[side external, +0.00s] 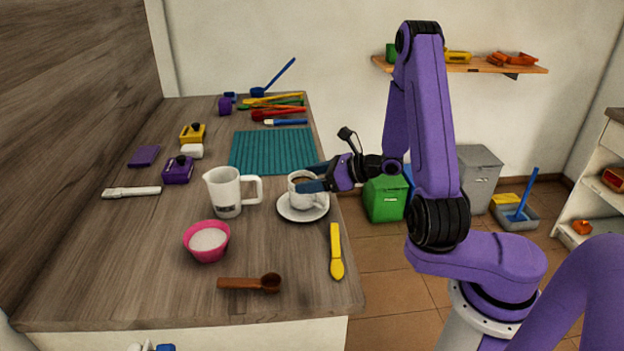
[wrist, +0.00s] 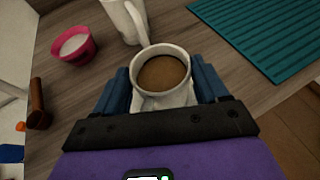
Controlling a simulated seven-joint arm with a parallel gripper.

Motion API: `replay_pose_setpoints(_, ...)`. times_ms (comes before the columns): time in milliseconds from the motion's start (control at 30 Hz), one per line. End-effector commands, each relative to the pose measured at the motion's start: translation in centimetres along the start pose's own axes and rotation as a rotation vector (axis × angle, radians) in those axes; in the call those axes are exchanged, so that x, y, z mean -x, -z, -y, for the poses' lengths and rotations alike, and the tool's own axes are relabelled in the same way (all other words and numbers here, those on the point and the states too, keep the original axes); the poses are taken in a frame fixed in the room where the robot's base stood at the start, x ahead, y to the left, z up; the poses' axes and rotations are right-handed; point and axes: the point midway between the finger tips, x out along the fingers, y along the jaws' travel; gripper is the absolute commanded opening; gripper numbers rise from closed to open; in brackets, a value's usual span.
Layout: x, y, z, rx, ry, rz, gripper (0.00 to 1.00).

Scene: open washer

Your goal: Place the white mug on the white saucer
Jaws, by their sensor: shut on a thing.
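The white mug (side external: 301,195) holds brown liquid, which shows in the wrist view, where the mug (wrist: 160,50) is between the blue fingers. It looks upright. The white saucer (side external: 303,214) is on the counter under the mug in the side external view. I cannot tell whether the mug's base touches it. My gripper (side external: 311,177) has come in from the right and is shut on the mug. The gripper (wrist: 162,88) also shows in the wrist view with one finger on each side of the mug. The mug's base is hidden in the wrist view.
A white pitcher (side external: 226,194) stands left of the saucer, with a pink bowl (side external: 207,241) nearer the front. A yellow spoon (side external: 336,252) lies at the right edge and a brown scoop (side external: 250,284) at the front. A teal mat (side external: 272,152) lies behind.

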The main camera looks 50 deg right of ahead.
Motion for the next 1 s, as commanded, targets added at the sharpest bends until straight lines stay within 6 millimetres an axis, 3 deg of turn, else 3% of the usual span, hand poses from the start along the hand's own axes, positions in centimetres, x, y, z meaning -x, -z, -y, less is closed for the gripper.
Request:
replay_pose_setpoints(467, -0.20, 0.47, 0.03, 0.001, 0.001, 0.002, 0.24)
replay_pose_setpoints(500, -0.23, 0.59, 0.01, 0.000, 0.000, 0.000, 0.76)
replay_pose_setpoints(567, -0.22, 0.56, 0.01, 0.000, 0.001, 0.000, 0.96)
replay_pose_setpoints(1000, 0.10, 0.14, 0.05, 0.002, 0.002, 0.001, 0.99)
